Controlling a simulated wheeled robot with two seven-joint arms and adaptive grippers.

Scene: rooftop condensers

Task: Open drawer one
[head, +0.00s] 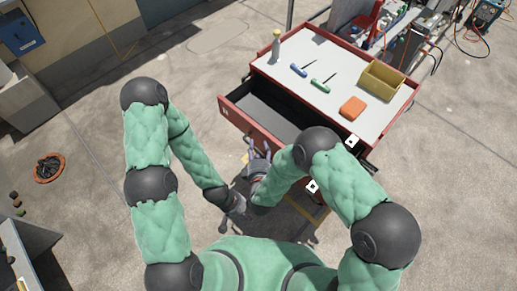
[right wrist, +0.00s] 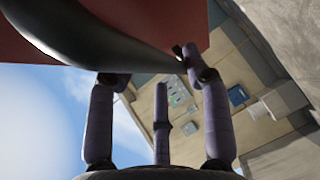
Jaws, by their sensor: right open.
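A red tool cart (head: 402,102) with a pale top stands ahead in the head view. Its top drawer (head: 262,104) is pulled out, with a dark, empty-looking interior; my right arm hides its right part. My right gripper (head: 257,153) is at the drawer's front face. In the right wrist view its purple fingers (right wrist: 155,85) are spread apart, with the tips close to a dark handle-like bar (right wrist: 100,52) on a red panel (right wrist: 145,22). I cannot tell whether they touch. My left gripper (head: 236,208) is low in front of the cart, its jaws too small to read.
On the cart top are a bottle (head: 276,46), blue (head: 299,70) and green (head: 320,86) screwdrivers, an orange block (head: 353,107) and a yellow bin (head: 381,80). A cluttered bench (head: 405,22) stands behind. The floor left of the cart is mostly clear.

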